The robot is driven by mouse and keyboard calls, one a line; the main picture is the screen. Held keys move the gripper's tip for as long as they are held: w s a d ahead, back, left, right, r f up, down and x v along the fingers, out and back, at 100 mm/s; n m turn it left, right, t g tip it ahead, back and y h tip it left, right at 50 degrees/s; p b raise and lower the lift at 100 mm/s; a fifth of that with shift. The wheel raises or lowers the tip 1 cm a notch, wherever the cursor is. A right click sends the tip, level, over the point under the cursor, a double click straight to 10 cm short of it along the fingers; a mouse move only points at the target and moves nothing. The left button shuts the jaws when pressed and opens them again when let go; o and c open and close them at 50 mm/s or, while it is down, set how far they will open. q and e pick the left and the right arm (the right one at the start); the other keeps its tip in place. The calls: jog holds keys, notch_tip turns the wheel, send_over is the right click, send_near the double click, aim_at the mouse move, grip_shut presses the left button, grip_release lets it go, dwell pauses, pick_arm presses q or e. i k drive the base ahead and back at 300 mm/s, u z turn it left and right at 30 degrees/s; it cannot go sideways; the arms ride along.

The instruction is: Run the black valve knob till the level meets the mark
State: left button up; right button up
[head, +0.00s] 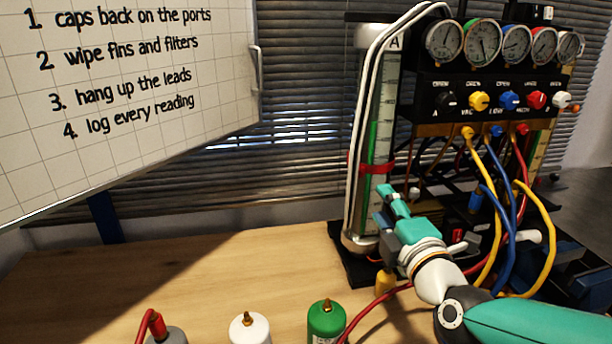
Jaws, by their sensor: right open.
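The black valve knob (446,100) sits at the left end of a row of coloured knobs on the dark panel, above a letter A. Left of the panel stands an upright sight tube (383,95) labelled A. A green strip shows inside it and a red band (372,168) crosses it. I cannot tell for sure where the liquid's level ends. My right gripper (388,207) is open and empty in front of the tube's lower part, well below the black knob and apart from it. My left gripper is not in view.
Round gauges (483,41) top the panel. Yellow (548,235), blue and red hoses hang at right. White (249,330) and green (326,322) cylinders stand at the front. A whiteboard (120,150) hangs at left. The wooden bench (220,270) is clear at middle left.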

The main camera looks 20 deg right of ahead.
aim_at(446, 102)
jog(key=k, duration=1)
